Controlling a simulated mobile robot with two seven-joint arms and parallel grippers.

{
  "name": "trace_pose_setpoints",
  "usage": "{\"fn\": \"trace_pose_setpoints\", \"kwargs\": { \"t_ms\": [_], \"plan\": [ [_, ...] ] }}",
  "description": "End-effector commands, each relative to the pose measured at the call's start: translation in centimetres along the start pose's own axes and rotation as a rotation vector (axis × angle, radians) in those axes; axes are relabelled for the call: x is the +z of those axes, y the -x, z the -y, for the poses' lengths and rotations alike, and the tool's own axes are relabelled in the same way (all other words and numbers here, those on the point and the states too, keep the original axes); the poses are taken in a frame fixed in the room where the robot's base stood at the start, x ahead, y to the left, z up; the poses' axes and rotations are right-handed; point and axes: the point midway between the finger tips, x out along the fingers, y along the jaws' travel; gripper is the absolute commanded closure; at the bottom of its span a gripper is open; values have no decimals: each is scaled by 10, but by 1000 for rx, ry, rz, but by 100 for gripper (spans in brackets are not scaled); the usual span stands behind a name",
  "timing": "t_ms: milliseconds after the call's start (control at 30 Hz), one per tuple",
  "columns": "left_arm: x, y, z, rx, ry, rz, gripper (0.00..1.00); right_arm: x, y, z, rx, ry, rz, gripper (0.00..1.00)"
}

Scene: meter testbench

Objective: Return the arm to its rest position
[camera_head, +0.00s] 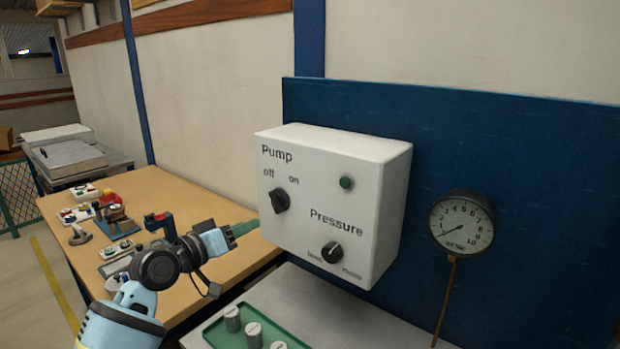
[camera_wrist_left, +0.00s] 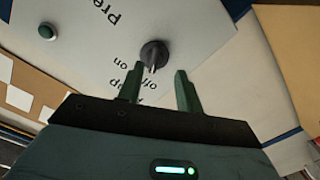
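My left gripper (camera_head: 250,228) is just left of the white control box (camera_head: 340,255), its fingers pointing toward the box. In the left wrist view the gripper (camera_wrist_left: 159,73) is open and empty, with a clear gap between its two green fingers. The black pump knob (camera_head: 279,200) is on the box face under "off" and "on". In the left wrist view the pump knob (camera_wrist_left: 153,54) lies just beyond the fingertips, apart from them as far as I can tell. My right gripper is not in view.
The box has a pressure knob (camera_head: 332,252) and a green button (camera_head: 346,182). A pressure gauge (camera_head: 462,223) hangs on the blue panel (camera_head: 540,150), its needle low. A green tray (camera_head: 214,335) with grey weights is below. A wooden table (camera_head: 180,190) with small parts is left.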

Motion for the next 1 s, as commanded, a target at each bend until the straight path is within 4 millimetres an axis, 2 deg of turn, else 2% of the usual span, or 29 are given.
{"fn": "trace_pose_setpoints", "kwargs": {
  "t_ms": [33,267,500,667,800,1000],
  "plan": [
    [23,4,3,-13,-5,38,65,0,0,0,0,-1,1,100],
    [134,38,12,-100,-57,241,65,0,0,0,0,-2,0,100],
    [235,95,15,-201,-101,453,65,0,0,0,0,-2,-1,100],
    [291,143,12,-273,-122,591,65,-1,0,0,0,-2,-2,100],
    [333,189,7,-340,-135,711,65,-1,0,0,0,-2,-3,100],
    [378,262,-5,-443,-142,882,65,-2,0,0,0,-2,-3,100]
  ]
}}
